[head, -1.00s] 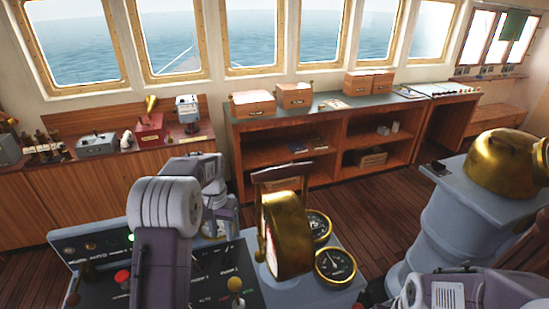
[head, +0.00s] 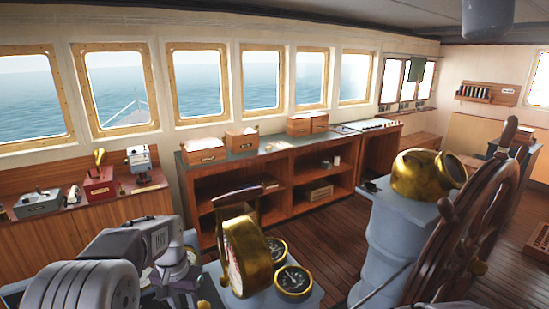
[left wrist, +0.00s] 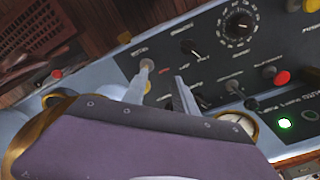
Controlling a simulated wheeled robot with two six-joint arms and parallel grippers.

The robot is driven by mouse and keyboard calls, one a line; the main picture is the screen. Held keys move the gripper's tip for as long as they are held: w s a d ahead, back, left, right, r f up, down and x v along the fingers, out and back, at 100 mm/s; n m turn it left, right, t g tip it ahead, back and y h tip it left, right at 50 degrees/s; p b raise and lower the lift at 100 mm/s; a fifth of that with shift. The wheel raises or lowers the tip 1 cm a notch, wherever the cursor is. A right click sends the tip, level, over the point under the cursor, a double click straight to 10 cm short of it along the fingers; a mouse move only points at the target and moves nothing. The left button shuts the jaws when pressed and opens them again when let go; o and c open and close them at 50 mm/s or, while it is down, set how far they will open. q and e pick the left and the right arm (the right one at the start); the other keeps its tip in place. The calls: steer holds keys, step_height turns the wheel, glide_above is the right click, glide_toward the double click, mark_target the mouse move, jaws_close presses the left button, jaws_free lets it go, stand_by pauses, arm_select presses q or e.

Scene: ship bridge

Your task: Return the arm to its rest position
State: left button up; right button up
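My left arm (head: 110,265) comes in at the lower left of the head view, folded beside the console; its fingertips are hidden there. In the left wrist view my left gripper (left wrist: 164,76) shows two pale fingers set apart with nothing between them. They are over the dark control panel (left wrist: 205,62), among its knobs and levers; I cannot tell if they touch it. My right gripper is not in view.
A brass telegraph (head: 243,255) and gauges (head: 293,281) stand on the console near my left arm. A wooden ship's wheel (head: 455,235) and a brass-topped pedestal (head: 376,245) are at right. Open plank floor (head: 320,232) lies between console and pedestal.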

arm_select(q)
steer(key=s+d+f, duration=0.2)
steer(key=s+f, duration=0.1)
steer(key=s, duration=0.5)
steer(key=s+d+f+n, duration=0.1)
steer(key=s+d+f, duration=0.2)
steer(key=s, duration=0.5)
steer(key=shift+s+f+t, duration=0.25)
steer(key=shift+f+t, duration=0.15)
steer(key=shift+f, duration=0.1)
